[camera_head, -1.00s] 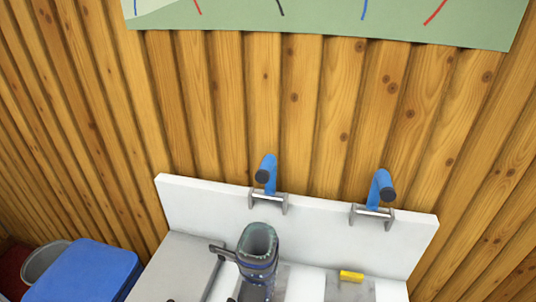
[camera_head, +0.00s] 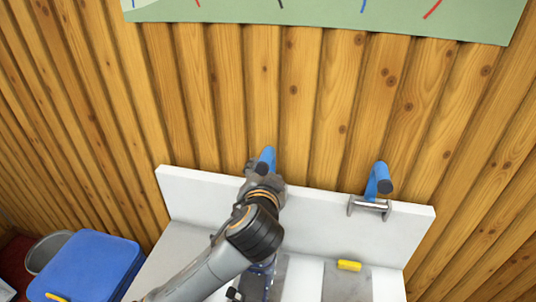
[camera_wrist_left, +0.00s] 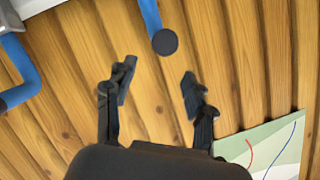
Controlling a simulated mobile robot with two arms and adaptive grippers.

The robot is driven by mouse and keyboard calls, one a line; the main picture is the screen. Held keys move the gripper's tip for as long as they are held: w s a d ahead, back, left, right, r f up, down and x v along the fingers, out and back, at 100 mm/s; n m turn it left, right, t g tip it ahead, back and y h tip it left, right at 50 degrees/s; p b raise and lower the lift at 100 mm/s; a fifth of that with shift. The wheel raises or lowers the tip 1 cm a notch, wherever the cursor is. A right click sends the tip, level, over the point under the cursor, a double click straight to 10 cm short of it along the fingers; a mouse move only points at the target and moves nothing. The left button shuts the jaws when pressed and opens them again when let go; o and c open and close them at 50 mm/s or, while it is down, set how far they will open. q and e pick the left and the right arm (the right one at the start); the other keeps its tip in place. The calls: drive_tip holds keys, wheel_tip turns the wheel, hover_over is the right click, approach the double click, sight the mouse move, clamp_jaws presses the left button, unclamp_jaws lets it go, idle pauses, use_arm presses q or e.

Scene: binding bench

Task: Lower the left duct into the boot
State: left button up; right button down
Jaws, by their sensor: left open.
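The left duct (camera_head: 266,159) is a blue tube with a dark end, sitting at the white back panel. My left gripper (camera_head: 264,178) is at this duct and hides its lower part and bracket. In the left wrist view the gripper (camera_wrist_left: 155,84) is open, and the left duct (camera_wrist_left: 151,16) with its round dark end lies between and beyond the fingertips, with no visible grip. The boot (camera_head: 265,268), a dark grey upright sleeve with bluish bands, is mostly hidden behind my left arm; its mouth is covered. My right gripper is not in view.
The right duct (camera_head: 379,181) sits in a metal bracket (camera_head: 369,206) on the white panel (camera_head: 325,215). A yellow block (camera_head: 349,265) lies on the bench. A blue-lidded bin (camera_head: 90,265) and grey bucket (camera_head: 46,252) stand at lower left. A plank wall rises behind.

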sight(268, 155)
use_arm(q)
drive_tip(key=p+x, duration=0.3)
drive_tip(key=x, duration=0.9)
drive_tip(key=shift+w+d+f+p, duration=0.1)
drive_tip(key=shift+w+f+p, duration=0.2)
drive_tip(key=shift+w, duration=0.3)
drive_tip(key=c, duration=1)
drive_tip(key=shift+s+r, duration=0.15)
clamp_jaws()
